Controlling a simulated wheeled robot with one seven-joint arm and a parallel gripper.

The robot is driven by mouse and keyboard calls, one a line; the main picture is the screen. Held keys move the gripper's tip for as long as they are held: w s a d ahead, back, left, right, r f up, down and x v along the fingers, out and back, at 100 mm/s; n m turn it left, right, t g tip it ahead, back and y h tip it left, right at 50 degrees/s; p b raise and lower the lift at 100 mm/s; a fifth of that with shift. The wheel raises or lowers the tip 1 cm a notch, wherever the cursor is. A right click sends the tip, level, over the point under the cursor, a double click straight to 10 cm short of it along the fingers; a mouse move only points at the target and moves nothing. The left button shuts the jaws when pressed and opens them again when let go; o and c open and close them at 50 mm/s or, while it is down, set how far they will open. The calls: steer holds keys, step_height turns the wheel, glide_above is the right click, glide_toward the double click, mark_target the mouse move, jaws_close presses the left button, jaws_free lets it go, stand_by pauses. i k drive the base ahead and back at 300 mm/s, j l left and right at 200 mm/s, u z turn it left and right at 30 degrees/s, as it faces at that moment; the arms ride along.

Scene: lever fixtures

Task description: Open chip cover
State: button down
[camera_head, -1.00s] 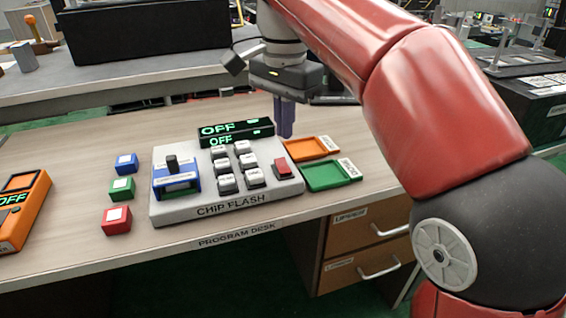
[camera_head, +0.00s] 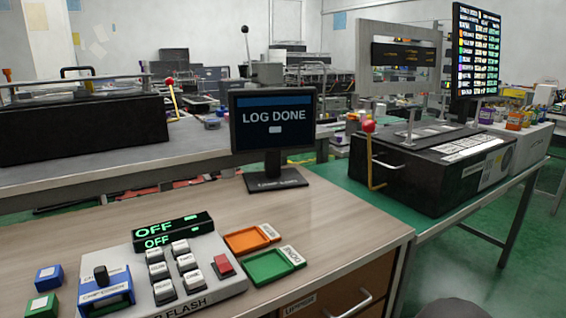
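The chip cover (camera_head: 106,291) is a blue-framed piece with a dark upright knob (camera_head: 101,275), at the left end of the grey chip flash unit (camera_head: 215,285). It appears to lie down flat on the unit. Its lower edge is close to the bottom of the picture. The unit's display (camera_head: 172,231) reads OFF in green on two lines. Several grey keys and a red button (camera_head: 223,266) sit to the right of the cover. My gripper is not in view now.
A blue block (camera_head: 49,277) and a partly cut-off green block stand left of the unit. Orange (camera_head: 248,239) and green (camera_head: 271,268) trays lie to its right. A monitor (camera_head: 274,120) reading LOG DONE stands behind. The desk's back left is clear.

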mark_target(104, 284)
steer(key=u, duration=1.7)
